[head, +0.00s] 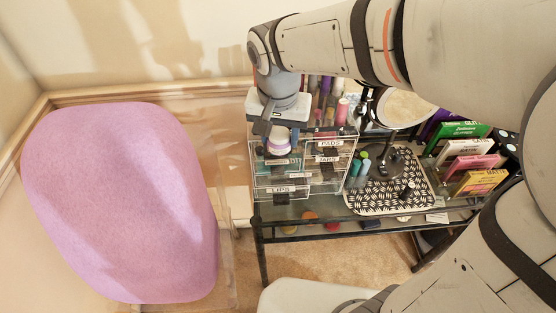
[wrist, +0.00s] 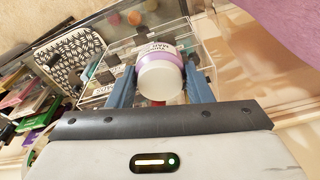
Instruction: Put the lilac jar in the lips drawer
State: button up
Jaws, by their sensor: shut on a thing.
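The lilac jar (wrist: 160,73) has a white end and a lilac band with print on it. My gripper (wrist: 160,88) is shut on it, one blue-grey finger on each side, in the wrist view. In the head view the jar (head: 279,141) hangs below my gripper (head: 275,127), in front of the upper left part of the clear drawer unit. The lips drawer (head: 281,189) is the lowest on the left of that unit, with a white LIPS label, below the jar. I cannot tell how far it is pulled out.
Other drawers carry labels such as PADS (head: 331,143). Bottles and tubes stand on top of the unit. A round mirror (head: 405,108), a patterned mat (head: 420,185) and several boxes (head: 478,183) are to the right. A pink chair (head: 125,200) stands left.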

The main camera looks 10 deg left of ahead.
aim_at(279, 174)
jog(key=shift+s+a, duration=0.1)
jog(key=shift+a, duration=0.05)
jog(key=shift+f, duration=0.15)
notch_tip(279, 174, down, 10)
jog(key=shift+r, duration=0.2)
jog(key=shift+f, duration=0.1)
jog(key=o, duration=1)
